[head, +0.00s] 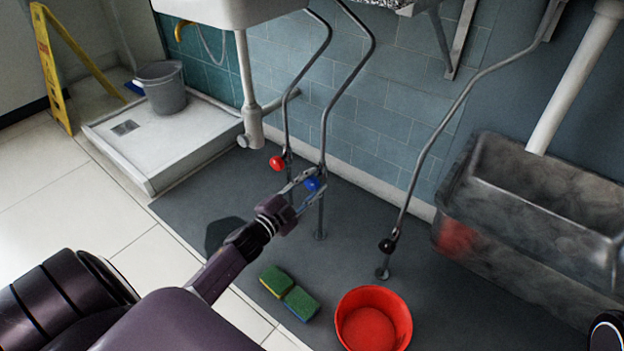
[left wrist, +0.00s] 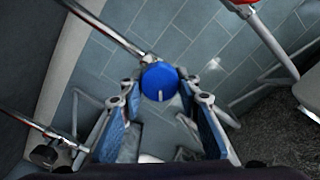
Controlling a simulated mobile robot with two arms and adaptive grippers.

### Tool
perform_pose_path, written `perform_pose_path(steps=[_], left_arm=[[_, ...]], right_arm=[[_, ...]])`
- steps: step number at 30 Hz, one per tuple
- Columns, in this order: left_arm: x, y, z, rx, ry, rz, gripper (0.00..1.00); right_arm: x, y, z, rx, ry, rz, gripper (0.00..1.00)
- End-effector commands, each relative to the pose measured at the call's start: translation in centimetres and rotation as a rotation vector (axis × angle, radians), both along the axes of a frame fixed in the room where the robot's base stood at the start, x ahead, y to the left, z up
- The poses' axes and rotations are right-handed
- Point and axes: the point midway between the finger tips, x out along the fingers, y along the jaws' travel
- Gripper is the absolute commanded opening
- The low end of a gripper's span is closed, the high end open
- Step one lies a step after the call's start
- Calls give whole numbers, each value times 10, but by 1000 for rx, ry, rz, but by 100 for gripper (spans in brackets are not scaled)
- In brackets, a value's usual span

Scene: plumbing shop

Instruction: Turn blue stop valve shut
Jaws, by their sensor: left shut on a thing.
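The blue stop valve (head: 312,184) has a round blue knob on a thin grey pipe below the sink. My left gripper (head: 303,185) reaches it from the lower left, with its fingers on either side of the knob. In the left wrist view the blue knob (left wrist: 160,81) sits between the tips of the left gripper (left wrist: 160,92), and a pale mark shows on its face. The left gripper is shut on the knob.
A red valve (head: 277,163) is close by on the left pipe. A black valve (head: 387,245) is on a pipe to the right. A red bucket (head: 373,318), sponges (head: 289,293) and a grey basin (head: 530,215) stand around. A white sink (head: 225,10) hangs above.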

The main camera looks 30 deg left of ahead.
Motion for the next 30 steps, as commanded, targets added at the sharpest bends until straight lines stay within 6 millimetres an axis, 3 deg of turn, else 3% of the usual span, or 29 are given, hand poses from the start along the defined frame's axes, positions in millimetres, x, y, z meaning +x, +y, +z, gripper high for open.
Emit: perform_pose_path(steps=[18, 30], left_arm=[[0, -2, -3, 534, -42, -1, 6], [-1, -2, -4, 699, -54, -2, 6]], right_arm=[[5, 0, -3, 1, 19, 2, 40], [3, 0, -2, 1, 12, 1, 40]])
